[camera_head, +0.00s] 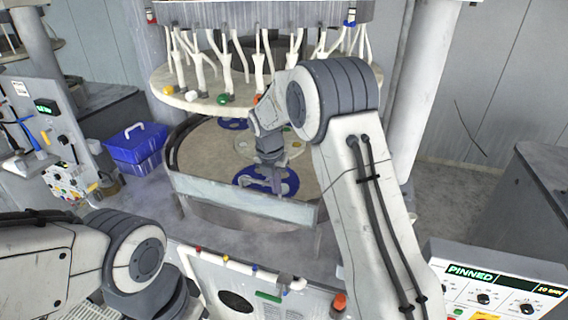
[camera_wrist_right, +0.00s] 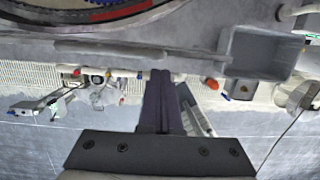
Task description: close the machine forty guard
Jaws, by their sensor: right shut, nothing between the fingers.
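A pale, see-through curved panel (camera_head: 240,203), which looks like the guard, stands along the front of the round platen table (camera_head: 215,150). No number forty is readable on it. My right gripper (camera_head: 266,183) is over the platen, just behind this panel and above a blue disc (camera_head: 286,178). In the right wrist view its dark fingers (camera_wrist_right: 158,100) are shut together with nothing between them. I cannot tell whether they touch the panel. My left arm enters at the lower left; its gripper is out of view.
Above the platen hangs an upper plate (camera_head: 190,95) with several white hoses. A control panel (camera_head: 490,285) reading "PINNED" is at the lower right. A blue box (camera_head: 135,145) sits at the left. A white cabinet (camera_head: 225,280) with piping is in front.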

